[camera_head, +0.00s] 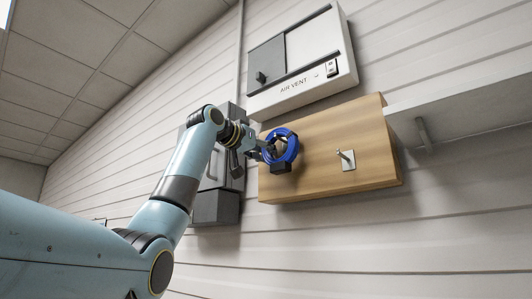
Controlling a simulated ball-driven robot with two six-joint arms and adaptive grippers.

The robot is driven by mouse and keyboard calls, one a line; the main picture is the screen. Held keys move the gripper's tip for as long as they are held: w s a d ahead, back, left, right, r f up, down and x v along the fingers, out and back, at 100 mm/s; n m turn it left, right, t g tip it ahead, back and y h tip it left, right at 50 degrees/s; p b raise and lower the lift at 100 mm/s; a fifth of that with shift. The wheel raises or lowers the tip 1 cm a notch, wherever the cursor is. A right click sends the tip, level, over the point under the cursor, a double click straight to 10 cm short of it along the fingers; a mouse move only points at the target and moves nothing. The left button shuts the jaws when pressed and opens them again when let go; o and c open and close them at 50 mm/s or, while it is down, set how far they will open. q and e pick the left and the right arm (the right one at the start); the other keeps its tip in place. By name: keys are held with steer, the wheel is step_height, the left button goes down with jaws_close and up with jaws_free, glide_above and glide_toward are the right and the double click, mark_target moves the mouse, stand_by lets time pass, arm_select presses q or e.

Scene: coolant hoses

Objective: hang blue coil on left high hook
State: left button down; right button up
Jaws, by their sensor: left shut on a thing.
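The blue coil (293,148) is a ring in front of the left part of a wooden board (330,183) on the wall. My left gripper (270,152) is shut on the coil at its left side. A hook on the left of the board is not clearly seen; the coil and gripper cover that area. I cannot tell whether the coil touches a hook. A metal hook (346,159) on a pale plate sticks out of the board to the right, and it is empty. My right gripper is not in view.
A white air vent box (302,70) is mounted above the board. A dark grey cabinet (215,207) is on the wall behind my left arm. A pale shelf with a bracket (423,133) juts out at the right. The wall below the board is clear.

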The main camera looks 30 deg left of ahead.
arm_select(q)
steer(key=shift+c, duration=2.3)
jaws_free()
steer(key=shift+s, duration=0.1)
steer(key=shift+s+f+b, duration=0.15)
steer(key=shift+s+b, duration=0.1)
steer(key=shift+b, duration=0.1)
steer(key=shift+s+a+f+b, duration=0.1)
steer(key=shift+s+b, duration=0.45)
steer(key=shift+s, duration=0.3)
steer(key=shift+s+a+f+b, duration=0.1)
steer(key=shift+s+b, duration=0.4)
steer(key=shift+s, duration=0.3)
steer(key=s+b, duration=0.3)
steer(key=s, duration=0.3)
steer(key=shift+a+f, duration=0.15)
steer(key=shift+f, duration=0.25)
